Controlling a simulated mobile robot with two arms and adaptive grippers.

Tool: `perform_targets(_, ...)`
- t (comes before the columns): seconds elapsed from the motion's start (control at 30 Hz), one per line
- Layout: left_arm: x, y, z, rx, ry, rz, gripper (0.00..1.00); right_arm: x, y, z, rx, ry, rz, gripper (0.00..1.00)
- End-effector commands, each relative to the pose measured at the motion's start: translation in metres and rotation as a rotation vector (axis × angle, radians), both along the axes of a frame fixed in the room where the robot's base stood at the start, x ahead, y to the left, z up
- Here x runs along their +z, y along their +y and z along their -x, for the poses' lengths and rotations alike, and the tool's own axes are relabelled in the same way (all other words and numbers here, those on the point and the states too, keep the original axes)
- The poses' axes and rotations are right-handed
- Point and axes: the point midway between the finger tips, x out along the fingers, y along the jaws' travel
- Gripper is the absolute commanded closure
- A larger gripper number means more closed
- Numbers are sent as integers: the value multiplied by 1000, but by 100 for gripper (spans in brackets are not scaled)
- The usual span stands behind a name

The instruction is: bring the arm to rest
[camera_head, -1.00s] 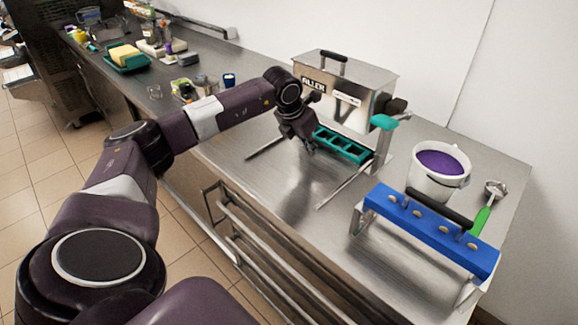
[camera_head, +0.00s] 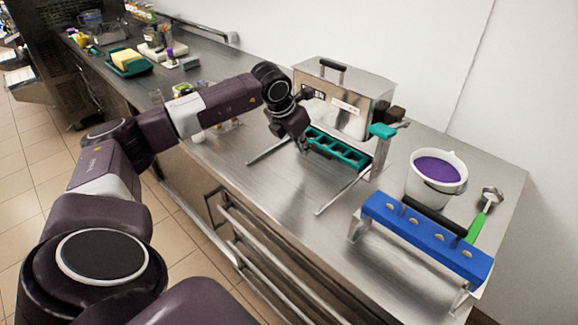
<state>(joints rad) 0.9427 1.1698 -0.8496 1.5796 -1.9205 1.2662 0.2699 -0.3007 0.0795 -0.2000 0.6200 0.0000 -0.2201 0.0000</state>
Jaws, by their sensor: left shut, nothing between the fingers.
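My left arm reaches in from the left over the steel counter. My left gripper (camera_head: 303,146) points down at its end, in front of the steel filler box (camera_head: 352,100) and by the left end of the teal mold tray (camera_head: 340,152). The gripper is shut and holds nothing. Whether its fingertips touch the tray or its frame, I cannot tell. My right gripper is not in view.
A white bucket of purple mix (camera_head: 437,176) stands at the right. A blue bar with a black handle (camera_head: 425,238) is in front of it, with a green-handled scoop (camera_head: 483,212) beside. The front middle of the counter (camera_head: 270,190) is bare.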

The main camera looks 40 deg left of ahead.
Motion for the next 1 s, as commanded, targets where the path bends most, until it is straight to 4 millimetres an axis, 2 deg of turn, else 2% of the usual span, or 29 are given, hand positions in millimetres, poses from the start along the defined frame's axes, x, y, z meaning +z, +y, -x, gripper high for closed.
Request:
perform_targets(0.13, 6, 0, 4, -1, 1, 0, 100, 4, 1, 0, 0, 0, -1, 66)
perform_targets(0.73, 8, 0, 4, -1, 0, 0, 100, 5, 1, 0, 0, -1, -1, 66)
perform_targets(0.83, 18, 0, 4, 0, -1, 0, 100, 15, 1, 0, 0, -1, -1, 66)
perform_targets(1.0, 50, 0, 4, -1, 0, 0, 100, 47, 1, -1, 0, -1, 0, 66)
